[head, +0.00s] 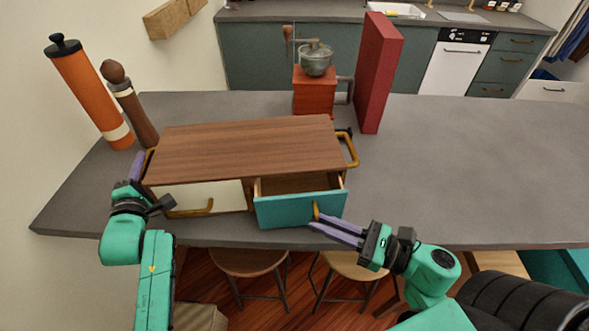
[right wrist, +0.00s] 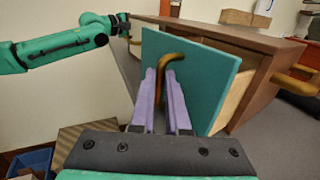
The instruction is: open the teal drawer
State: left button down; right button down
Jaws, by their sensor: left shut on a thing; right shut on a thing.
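A wooden cabinet (head: 235,145) with a brown top stands on the grey counter. Its teal drawer (head: 290,211) at the front right is pulled partly out, and the inside shows empty where visible. My right gripper (head: 318,224) is shut on the brass drawer handle (head: 316,211); the right wrist view shows the handle (right wrist: 174,60) between the purple fingers, in front of the teal front (right wrist: 208,85). My left gripper (head: 138,160) is shut at the cabinet's left side, on the brass side handle (head: 150,160), which is partly hidden.
A cream drawer (head: 228,193) beside the teal one is shut. The counter's right side is clear. Stools (head: 350,265) stand below the front edge.

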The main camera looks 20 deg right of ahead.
jog(key=shift+s+a+f, duration=0.1)
jog(key=shift+s+a, duration=0.05)
jog(key=shift+s, duration=0.7)
jog(key=shift+s+a+f, duration=0.1)
jog(key=shift+s+a, duration=0.1)
jog(key=shift+s, duration=0.7)
jog(key=shift+s+a, duration=0.15)
jog(key=shift+s, duration=0.7)
jog(key=c, duration=0.8)
grip_release()
jog(key=shift+r, duration=0.1)
jog(key=shift+o, duration=0.2)
jog(key=v, duration=1.2)
jog(key=shift+s, duration=0.2)
